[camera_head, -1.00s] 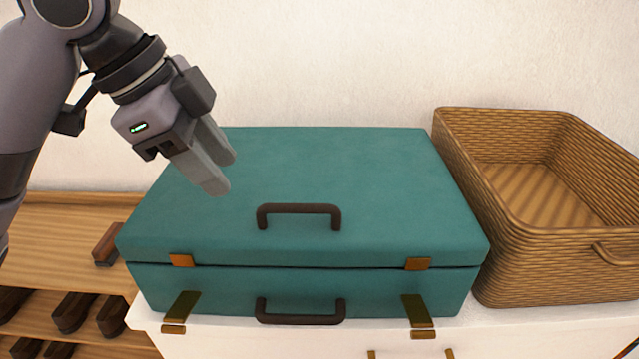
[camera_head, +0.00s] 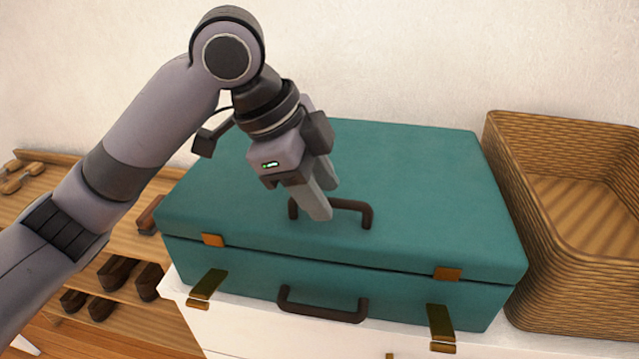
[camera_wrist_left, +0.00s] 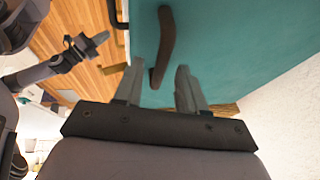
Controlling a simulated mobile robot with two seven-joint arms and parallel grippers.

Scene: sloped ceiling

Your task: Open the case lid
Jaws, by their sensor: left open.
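The teal case (camera_head: 420,190) lies flat on the white cabinet with its lid down. One dark handle (camera_head: 366,214) is on the lid top and another (camera_head: 322,311) is on the front. Two brass latches (camera_head: 206,285) (camera_head: 440,324) stick out from the front, apart from the lid's brass plates. My left gripper (camera_head: 322,198) is open over the lid handle. In the left wrist view the lid handle (camera_wrist_left: 166,40) runs down between the open fingers (camera_wrist_left: 158,82); I cannot tell whether they touch it. My right gripper (camera_wrist_left: 88,44) shows small in the left wrist view, its jaws unclear.
A wicker basket (camera_head: 570,270) stands close to the case's right side. The white cabinet (camera_head: 250,330) has only a narrow front strip free. A wooden shelf (camera_head: 40,200) with several dark shoes is at the left. The wall is behind the case.

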